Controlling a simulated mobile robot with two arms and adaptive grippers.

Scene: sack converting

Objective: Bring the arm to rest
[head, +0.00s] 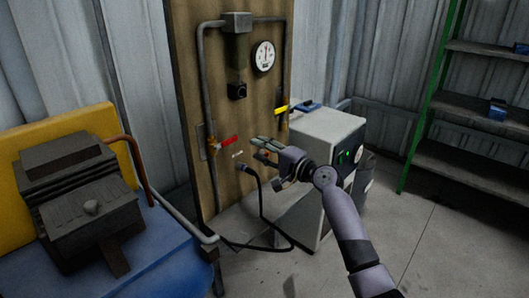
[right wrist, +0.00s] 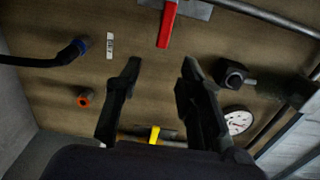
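My right arm reaches in from the bottom right in the head view. Its gripper (head: 262,150) is in front of the wooden panel (head: 222,75), left of the white machine's upper part. In the right wrist view the two fingers of this gripper (right wrist: 158,72) are well apart, with nothing between them but the panel behind. The red valve handle (head: 228,141) is just left of the gripper in the head view; in the right wrist view this handle (right wrist: 167,25) lies beyond the fingertips, apart from them. My left gripper is not in view.
The panel carries pipes, a round gauge (head: 264,56), a yellow handle (head: 281,110) and an orange-ringed port (right wrist: 84,99). A black hose (head: 262,205) loops below. The white machine (head: 318,130) stands behind my arm. A blue bench (head: 165,255) is left, green-framed shelves (head: 432,95) right.

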